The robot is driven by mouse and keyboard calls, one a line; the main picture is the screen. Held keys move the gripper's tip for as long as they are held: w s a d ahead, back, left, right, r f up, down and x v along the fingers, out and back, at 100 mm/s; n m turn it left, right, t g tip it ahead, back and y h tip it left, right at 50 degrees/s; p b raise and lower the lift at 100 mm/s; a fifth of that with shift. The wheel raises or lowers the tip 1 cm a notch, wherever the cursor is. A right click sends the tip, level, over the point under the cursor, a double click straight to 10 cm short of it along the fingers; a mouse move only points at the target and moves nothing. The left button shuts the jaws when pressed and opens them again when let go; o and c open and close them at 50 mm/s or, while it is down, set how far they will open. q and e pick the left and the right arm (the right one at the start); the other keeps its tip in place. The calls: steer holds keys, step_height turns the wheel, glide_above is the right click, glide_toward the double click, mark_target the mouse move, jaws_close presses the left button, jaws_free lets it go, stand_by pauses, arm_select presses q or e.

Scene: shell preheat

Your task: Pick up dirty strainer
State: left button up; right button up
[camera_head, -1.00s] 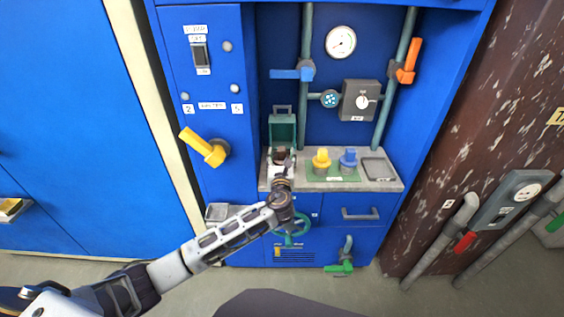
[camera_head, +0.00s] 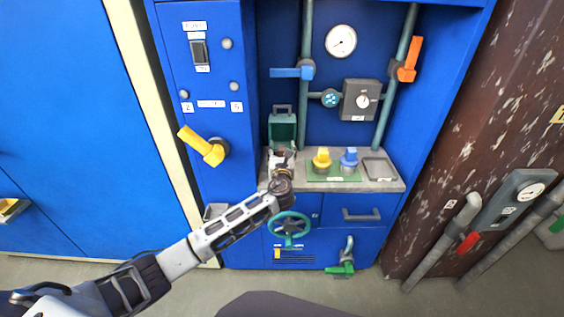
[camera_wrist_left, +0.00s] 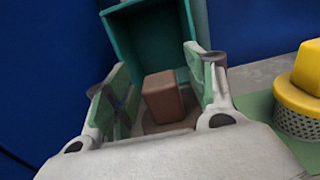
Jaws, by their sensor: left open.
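The dirty strainer (camera_wrist_left: 165,97) is a brown block-topped piece on a brown round base. In the left wrist view it stands between my left gripper's two fingers, with a gap visible on the left. My left gripper (camera_wrist_left: 158,92) is open around its top; firm contact cannot be told. In the head view my left gripper (camera_head: 281,160) is at the left end of the grey counter and mostly hides the strainer. A teal housing with its lid raised (camera_head: 282,131) stands just behind it. My right gripper is not in view.
A yellow-topped strainer (camera_head: 321,161) and a blue-topped one (camera_head: 349,161) stand on a green mat (camera_head: 333,177) to the right. A shallow grey tray (camera_head: 380,168) lies beyond them. A teal handwheel (camera_head: 289,226) is below the counter; a yellow lever (camera_head: 203,147) sticks out at left.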

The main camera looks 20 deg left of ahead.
arm_select(q)
steer(key=shift+c, duration=0.2)
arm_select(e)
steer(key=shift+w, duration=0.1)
arm_select(q)
jaws_close()
steer(key=shift+r, duration=0.15)
steer(key=shift+r, duration=0.45)
step_height(320, 180, up, 6)
steer(key=shift+r+p, duration=0.1)
steer(key=shift+p, duration=1.1)
steer(key=shift+r+p, duration=0.35)
steer(key=shift+r, duration=0.95)
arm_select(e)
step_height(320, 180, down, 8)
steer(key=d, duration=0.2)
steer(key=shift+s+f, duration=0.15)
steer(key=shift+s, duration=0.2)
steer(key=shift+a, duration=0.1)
